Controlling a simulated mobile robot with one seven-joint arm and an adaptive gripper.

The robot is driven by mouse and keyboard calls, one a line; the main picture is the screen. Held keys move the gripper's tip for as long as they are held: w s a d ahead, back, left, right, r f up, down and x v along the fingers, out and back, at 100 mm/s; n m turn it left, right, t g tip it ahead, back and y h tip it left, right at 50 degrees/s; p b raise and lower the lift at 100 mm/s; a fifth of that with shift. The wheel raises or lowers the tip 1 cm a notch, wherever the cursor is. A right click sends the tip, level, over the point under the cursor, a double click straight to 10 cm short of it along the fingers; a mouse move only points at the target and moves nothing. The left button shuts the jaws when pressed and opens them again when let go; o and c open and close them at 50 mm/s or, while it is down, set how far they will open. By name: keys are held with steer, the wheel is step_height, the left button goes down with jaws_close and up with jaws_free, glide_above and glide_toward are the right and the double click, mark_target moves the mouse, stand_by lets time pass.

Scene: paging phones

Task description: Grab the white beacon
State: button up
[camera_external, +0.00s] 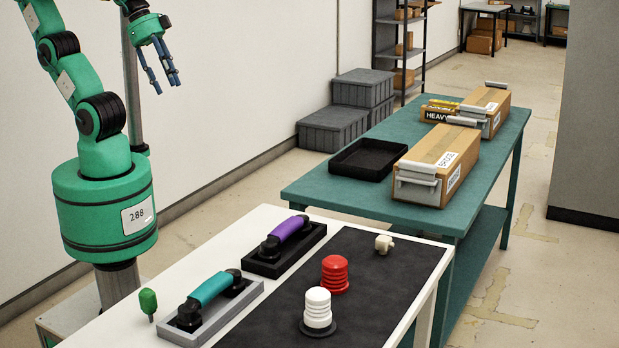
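The white beacon (318,308) stands upright on a dark round base on the black mat (372,268), near the front of the white table. It has stacked ridges and a domed top. A similar red beacon (335,274) stands just behind it. My gripper (162,82) is raised at the upper left, well above and away from the white beacon. Its blue-grey fingers point down and are spread apart, with nothing between them.
A teal-handled phone (209,290), a purple-handled phone (288,230) and a green knob (148,301) are left of the mat. A small cream part (384,243) sits at the mat's back. A green table (318,187) behind holds boxes (442,160) and a black tray (369,159).

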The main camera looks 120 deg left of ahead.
steer(key=shift+o, duration=0.5)
steer(key=o, duration=0.4)
